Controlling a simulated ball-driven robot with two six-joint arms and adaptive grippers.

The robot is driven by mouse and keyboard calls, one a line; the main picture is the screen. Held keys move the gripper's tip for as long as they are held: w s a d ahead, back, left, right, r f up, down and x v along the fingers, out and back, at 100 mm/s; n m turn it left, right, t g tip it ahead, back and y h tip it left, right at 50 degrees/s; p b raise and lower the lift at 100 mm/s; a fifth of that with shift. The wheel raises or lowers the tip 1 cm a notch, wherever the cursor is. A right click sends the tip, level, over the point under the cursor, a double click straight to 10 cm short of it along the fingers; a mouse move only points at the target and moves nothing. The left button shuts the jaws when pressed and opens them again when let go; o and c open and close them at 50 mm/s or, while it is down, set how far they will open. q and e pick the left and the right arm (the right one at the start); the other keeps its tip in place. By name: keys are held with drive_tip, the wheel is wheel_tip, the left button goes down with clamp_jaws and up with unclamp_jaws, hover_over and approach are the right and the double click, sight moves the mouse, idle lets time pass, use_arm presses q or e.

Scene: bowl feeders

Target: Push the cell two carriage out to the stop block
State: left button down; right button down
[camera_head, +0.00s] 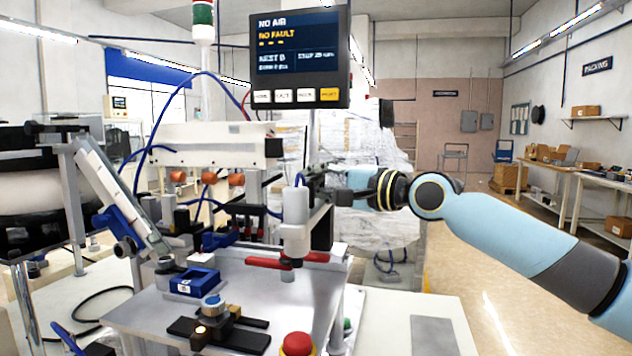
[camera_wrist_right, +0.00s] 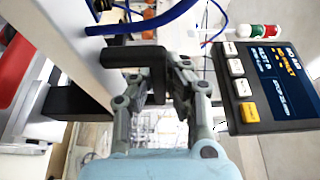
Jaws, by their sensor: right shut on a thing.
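My right gripper (camera_head: 322,186) reaches in from the right, beside the upper part of a grey vertical cylinder unit (camera_head: 296,225) that looks like part of the carriage. In the right wrist view my right gripper (camera_wrist_right: 163,88) is shut on a black handle-like bar (camera_wrist_right: 135,57). The bar sits beside a pale metal upright (camera_wrist_right: 70,35). In the head view the held part is small and partly hidden by the fingers. I cannot tell for sure which part is the stop block. My left gripper is not in view.
A display (camera_head: 298,57) reading "NO AIR" and "NO FAULT" hangs above the gripper, close to it in the wrist view. Blue hoses (camera_wrist_right: 150,22) pass nearby. Open floor is at right.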

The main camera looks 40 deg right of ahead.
drive_tip(key=shift+w+a+f, duration=0.1)
drive_tip(key=w+a, duration=1.2)
drive_tip(key=w, duration=0.2)
drive_tip(key=shift+a, duration=0.15)
drive_tip(key=c, duration=1.8)
unclamp_jaws()
drive_tip(key=shift+o, duration=1)
drive_tip(key=shift+w+a, duration=0.15)
drive_tip(key=shift+w, duration=0.15)
drive_tip(key=shift+s, duration=0.1)
